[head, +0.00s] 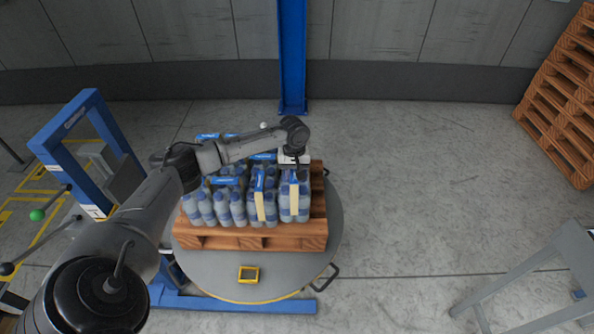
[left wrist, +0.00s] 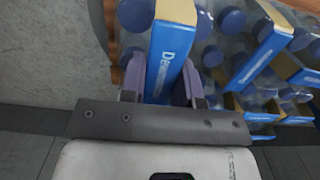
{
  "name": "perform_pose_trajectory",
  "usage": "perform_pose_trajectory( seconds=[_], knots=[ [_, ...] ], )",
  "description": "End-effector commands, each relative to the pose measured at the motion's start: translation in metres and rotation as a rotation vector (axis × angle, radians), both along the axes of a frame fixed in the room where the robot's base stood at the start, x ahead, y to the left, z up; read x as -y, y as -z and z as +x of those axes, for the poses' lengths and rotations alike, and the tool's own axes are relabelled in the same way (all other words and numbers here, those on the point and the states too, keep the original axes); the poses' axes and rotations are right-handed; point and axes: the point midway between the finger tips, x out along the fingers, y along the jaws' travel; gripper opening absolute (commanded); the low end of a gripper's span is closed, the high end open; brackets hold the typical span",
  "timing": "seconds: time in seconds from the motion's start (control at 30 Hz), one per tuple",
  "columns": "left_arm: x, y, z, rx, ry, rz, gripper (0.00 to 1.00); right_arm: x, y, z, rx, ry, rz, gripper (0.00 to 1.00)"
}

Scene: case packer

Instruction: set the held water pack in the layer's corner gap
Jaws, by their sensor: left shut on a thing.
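My left gripper (head: 296,172) is shut on the blue carton band of a water pack (head: 303,205) at the layer's front right corner. In the left wrist view, its two fingers (left wrist: 161,84) straddle the blue band of the held pack (left wrist: 172,45). The held pack looks upright, beside the neighbouring pack (head: 257,207) on its left. I cannot tell whether its base touches the wooden pallet (head: 270,239). More packs of blue-capped bottles (head: 208,207) fill the pallet's left and back; my arm hides part of them. My right gripper is not in view.
The pallet sits on a round grey turntable (head: 215,267) with a yellow frame mark (head: 248,274). A blue post (head: 292,60) stands behind. A blue frame (head: 62,150) is at left, stacked pallets (head: 560,95) at far right.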

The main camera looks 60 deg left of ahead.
Motion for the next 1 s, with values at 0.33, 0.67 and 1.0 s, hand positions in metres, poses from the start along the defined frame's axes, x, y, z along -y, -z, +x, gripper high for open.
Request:
perform_pose_trajectory(
  seconds=[0.33,0.67,1.0],
  knots=[
    [0.0,0.032,0.001,0.002,-0.001,0.0,0.0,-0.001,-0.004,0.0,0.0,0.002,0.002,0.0],
    [0.0,0.037,0.0,-0.002,0.0,0.001,0.37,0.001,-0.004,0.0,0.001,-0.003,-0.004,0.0],
    [0.0,0.037,0.0,-0.002,0.0,0.001,0.55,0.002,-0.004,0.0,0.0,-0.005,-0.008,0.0]
  ],
)
